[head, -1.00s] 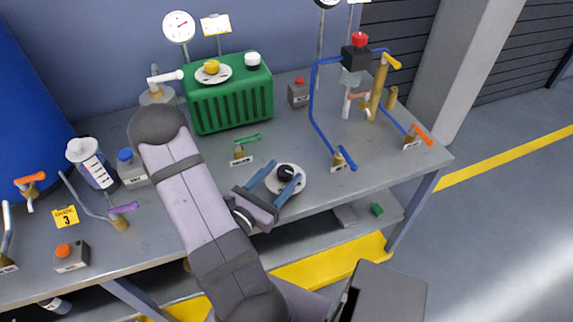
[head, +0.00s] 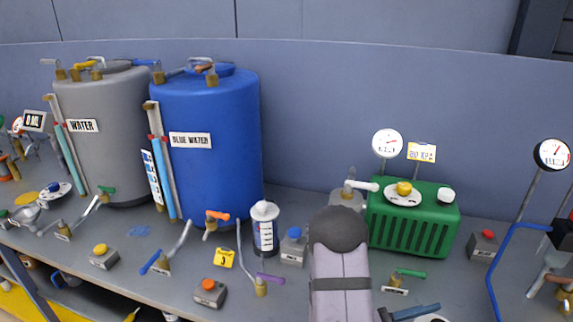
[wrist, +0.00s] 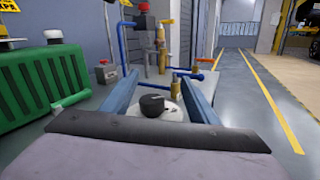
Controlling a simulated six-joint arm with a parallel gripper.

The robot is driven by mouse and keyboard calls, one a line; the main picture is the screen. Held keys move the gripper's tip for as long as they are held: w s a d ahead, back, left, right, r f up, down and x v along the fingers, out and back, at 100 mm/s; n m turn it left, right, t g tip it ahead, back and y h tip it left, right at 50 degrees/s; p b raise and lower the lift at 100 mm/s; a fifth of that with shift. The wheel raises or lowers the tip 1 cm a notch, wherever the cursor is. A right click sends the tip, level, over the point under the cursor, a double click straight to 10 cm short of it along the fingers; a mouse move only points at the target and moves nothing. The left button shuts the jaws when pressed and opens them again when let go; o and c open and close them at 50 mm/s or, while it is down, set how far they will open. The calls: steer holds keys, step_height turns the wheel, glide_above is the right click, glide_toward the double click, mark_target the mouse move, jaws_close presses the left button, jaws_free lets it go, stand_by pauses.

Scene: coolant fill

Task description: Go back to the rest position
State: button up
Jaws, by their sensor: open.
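My gripper (wrist: 158,97) is open in the wrist view, its two blue fingers spread apart over the bench. A black knob (wrist: 152,104) on a round white plate (wrist: 172,112) shows between the fingers. I cannot tell whether the fingers touch it, and nothing is gripped. In the head view one blue finger (head: 416,311) shows at the bottom edge, and the rest of the gripper is cut off. The white plate (head: 432,318) is barely in view beside it.
The green ribbed box (head: 412,222) stands behind my arm, with a green-handled valve (head: 408,274) in front. Blue piping (head: 500,262) rises at right. A blue tank (head: 207,150) and a grey tank (head: 104,135) stand at left. Open floor (wrist: 252,110) lies right of the bench.

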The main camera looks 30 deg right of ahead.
steer(key=s+a+r+m+g+y+p, duration=0.3)
steer(key=a+m+y+p, duration=0.1)
steer(key=a+m+y, duration=0.45)
steer(key=w+a+f+m+t+y, duration=0.1)
steer(key=w+a+m+t+y, duration=0.1)
steer(key=w+a+t+y, duration=0.2)
steer(key=w+a+f+m+t+y, duration=0.2)
steer(key=w+a, duration=0.8)
steer(key=a, duration=1.1)
steer(key=t+y, duration=0.2)
steer(key=y, duration=0.1)
steer(key=shift+w+f, duration=0.15)
steer(key=shift+f, duration=0.05)
